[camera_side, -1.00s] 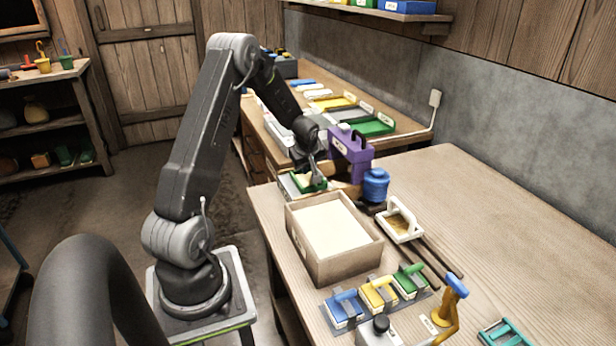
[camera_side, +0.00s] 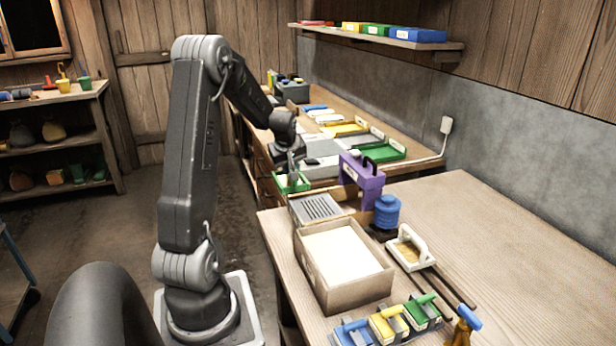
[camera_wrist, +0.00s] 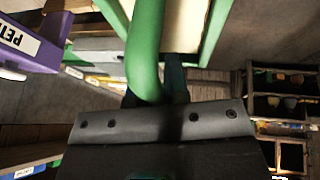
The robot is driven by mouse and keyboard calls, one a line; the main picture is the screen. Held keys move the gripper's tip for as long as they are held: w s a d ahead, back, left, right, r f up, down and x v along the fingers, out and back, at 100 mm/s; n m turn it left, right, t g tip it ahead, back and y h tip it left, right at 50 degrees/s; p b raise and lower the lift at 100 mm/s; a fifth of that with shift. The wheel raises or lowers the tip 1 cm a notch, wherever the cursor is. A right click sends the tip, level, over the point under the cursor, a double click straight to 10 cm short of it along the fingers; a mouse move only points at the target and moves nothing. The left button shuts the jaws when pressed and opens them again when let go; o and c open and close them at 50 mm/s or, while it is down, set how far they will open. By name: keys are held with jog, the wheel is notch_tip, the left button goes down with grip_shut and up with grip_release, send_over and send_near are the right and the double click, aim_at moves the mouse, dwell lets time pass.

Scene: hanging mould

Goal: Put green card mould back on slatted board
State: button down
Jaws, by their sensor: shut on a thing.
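The green card mould (camera_side: 291,183) hangs from my gripper (camera_side: 291,164) in the side view, just beyond the far left end of the slatted board. In the wrist view my gripper is shut on its thick green handle (camera_wrist: 146,45); part of the green frame (camera_wrist: 216,30) with a pale face shows behind the handle. The slatted board (camera_side: 317,208) is grey with dark slots and lies bare at the far end of the near table, behind the cream vat. The fingertips are mostly hidden in the wrist view.
The vat (camera_side: 345,287) stands in front of the board. A purple labelled block (camera_side: 362,180) and a blue pot (camera_side: 386,212) stand to the board's right. A white-handled mould (camera_side: 410,250) lies right of the vat. Green and yellow trays (camera_side: 384,153) line the rear bench.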

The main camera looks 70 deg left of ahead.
jog(key=s+r, duration=0.1)
jog(key=s+a+r, duration=0.1)
jog(key=shift+s+r, duration=0.1)
jog(key=shift+s, duration=0.25)
notch_tip(320, 180, up, 11)
jog(key=w+d, duration=1.7)
jog(key=w, duration=0.3)
jog(key=w+d, duration=0.4)
jog(key=d, duration=0.9)
jog(key=w+d, duration=0.3)
jog(key=d, duration=1)
jog(key=shift+w+a+f, duration=0.1)
jog(key=shift+a+f, duration=0.05)
jog(key=shift+f, duration=6.15)
jog(key=shift+w+a+f, duration=0.1)
jog(key=shift+a+f, duration=0.05)
jog(key=shift+f, duration=6.1)
jog(key=shift+f, duration=0.4)
